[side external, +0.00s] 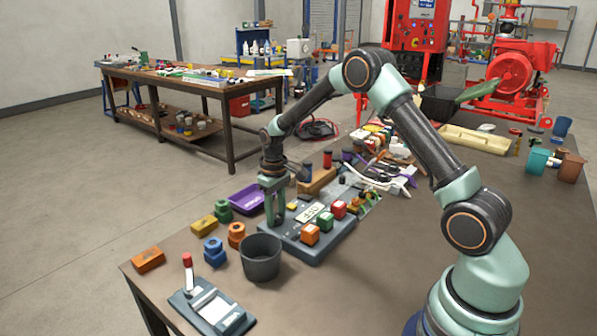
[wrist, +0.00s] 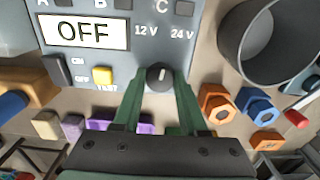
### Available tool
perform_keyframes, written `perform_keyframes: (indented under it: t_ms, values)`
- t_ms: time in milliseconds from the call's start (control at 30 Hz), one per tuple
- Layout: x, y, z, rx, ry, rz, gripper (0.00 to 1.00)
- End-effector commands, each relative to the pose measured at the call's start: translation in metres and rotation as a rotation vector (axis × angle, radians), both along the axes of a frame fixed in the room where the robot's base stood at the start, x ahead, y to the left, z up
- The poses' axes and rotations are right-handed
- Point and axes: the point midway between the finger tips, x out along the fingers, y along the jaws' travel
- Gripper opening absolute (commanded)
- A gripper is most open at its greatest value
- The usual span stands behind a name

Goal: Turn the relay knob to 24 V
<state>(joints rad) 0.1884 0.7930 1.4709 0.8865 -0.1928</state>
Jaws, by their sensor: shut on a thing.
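The relay knob (wrist: 159,77) is a dark round knob with a pale pointer mark, at the lower edge of a grey panel (wrist: 128,60) in the wrist view. The labels 12 V (wrist: 146,31) and 24 V (wrist: 182,34) stand above it, left and right. The pointer looks roughly upward, between the labels; its exact angle is hard to tell. The display (wrist: 84,32) reads OFF. My gripper (wrist: 160,82) has its green fingers on both sides of the knob, shut on it. In the side external view my gripper (side external: 272,212) reaches down at the panel's left end and hides the knob.
A dark grey bucket (side external: 261,258) stands close in front of the panel. Orange and blue blocks (side external: 214,251) stand left of it, and a purple tray (side external: 246,197) lies behind the gripper.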

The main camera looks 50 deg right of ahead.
Motion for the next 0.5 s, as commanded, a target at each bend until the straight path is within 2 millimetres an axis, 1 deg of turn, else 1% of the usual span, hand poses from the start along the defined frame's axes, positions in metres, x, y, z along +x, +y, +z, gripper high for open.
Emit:
perform_keyframes:
  t_ms: [200,500]
  values:
    - [0.0021,-0.0020,0.0015,-0.003,-0.015,-0.178,0.00]
    - [0.0024,-0.0027,0.0016,-0.004,-0.021,-0.335,0.00]
